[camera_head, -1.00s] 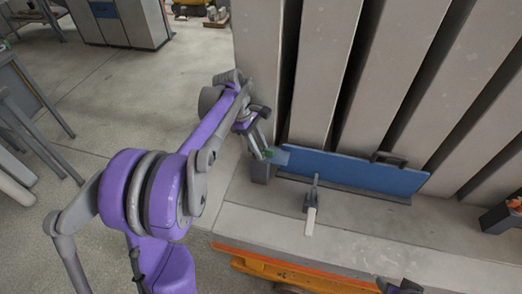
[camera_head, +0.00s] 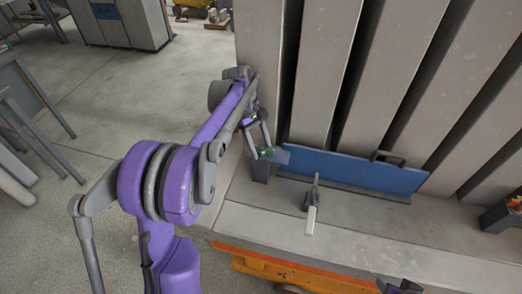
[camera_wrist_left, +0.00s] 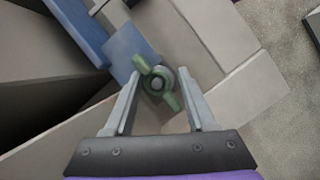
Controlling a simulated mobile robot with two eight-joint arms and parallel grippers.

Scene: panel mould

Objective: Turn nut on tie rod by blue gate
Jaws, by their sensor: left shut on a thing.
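The nut is a green wing nut (camera_wrist_left: 157,83) on the end of a grey tie rod, beside the left end of the blue gate (camera_head: 350,170). In the head view the nut (camera_head: 267,153) shows as a small green spot. My left gripper (camera_wrist_left: 159,74) has one finger on each side of the nut and is shut on it. The nut's wings lie on a slant between the fingers in the wrist view. In the head view my left gripper (camera_head: 261,150) reaches down to the gate's left end. Only a small part of my right gripper (camera_head: 402,288) shows at the bottom edge.
Tall grey panels (camera_head: 320,80) stand behind the gate with dark gaps between them. A grey clamp with a pale handle (camera_head: 311,212) stands on the ledge in front of the gate. A black handle (camera_head: 388,158) sits on the gate's top edge.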

